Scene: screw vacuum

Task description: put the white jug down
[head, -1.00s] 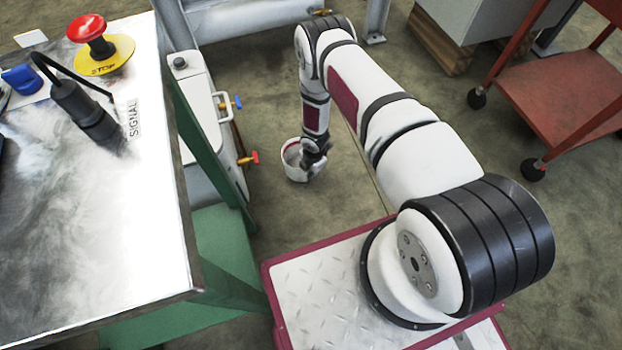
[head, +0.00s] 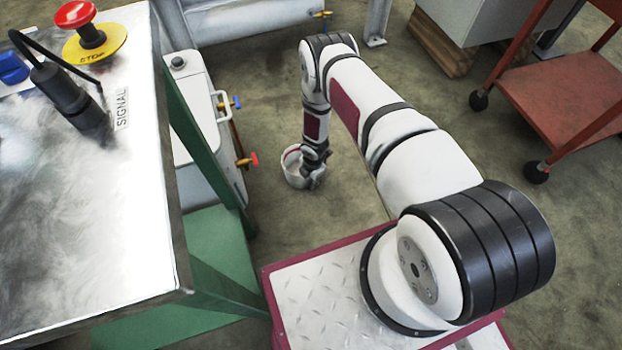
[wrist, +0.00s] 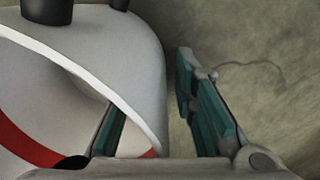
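The white jug (head: 293,178) is at floor level beside the white tank, seemingly standing on the floor; its contact with the floor is hard to see. In the wrist view the jug (wrist: 150,75) fills the left side, with a red band and its open mouth. My gripper (head: 317,176) is at the jug's right side. In the wrist view my gripper (wrist: 158,118) has its fingers well apart, one within the jug's mouth and one outside the wall. A strip of floor shows between the outer finger and the wall.
A white tank (head: 200,110) with blue and red valve handles stands left of the jug. A metal-topped table (head: 120,230) with green legs is nearer on the left. A red cart (head: 560,100) stands at the right. The floor right of the jug is clear.

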